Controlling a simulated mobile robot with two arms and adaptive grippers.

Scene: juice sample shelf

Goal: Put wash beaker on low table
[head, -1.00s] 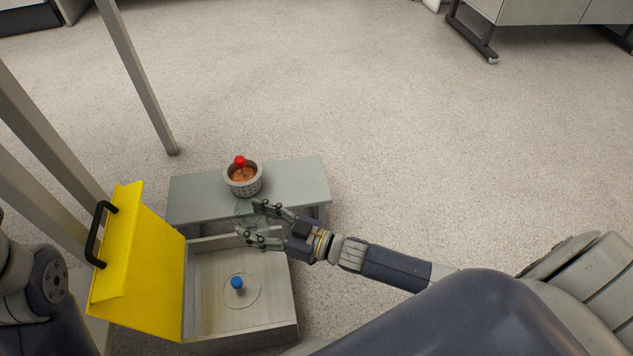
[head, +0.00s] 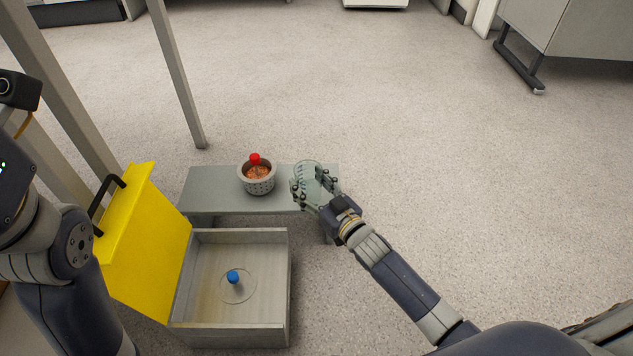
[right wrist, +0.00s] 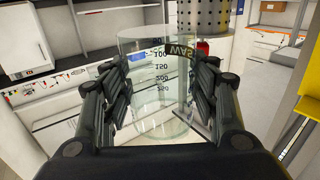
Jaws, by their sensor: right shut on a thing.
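The wash beaker (right wrist: 160,95) is clear glass with a printed scale and a dark label reading "WAS". My right gripper (right wrist: 160,100) is shut on it, with fingers on both sides. In the head view the beaker (head: 309,172) shows faintly in the right gripper (head: 314,192), over the right end of the low table (head: 212,182). I cannot tell whether its base touches the table. The low table is a grey bench. My left arm shows at the left edge of the head view, but its gripper fingers are not seen.
A perforated grey pot (head: 258,186) with a red-capped item (head: 255,159) stands mid-table. In front is an open grey box (head: 288,290) with a blue-capped item (head: 233,277) inside and a raised yellow lid (head: 150,245).

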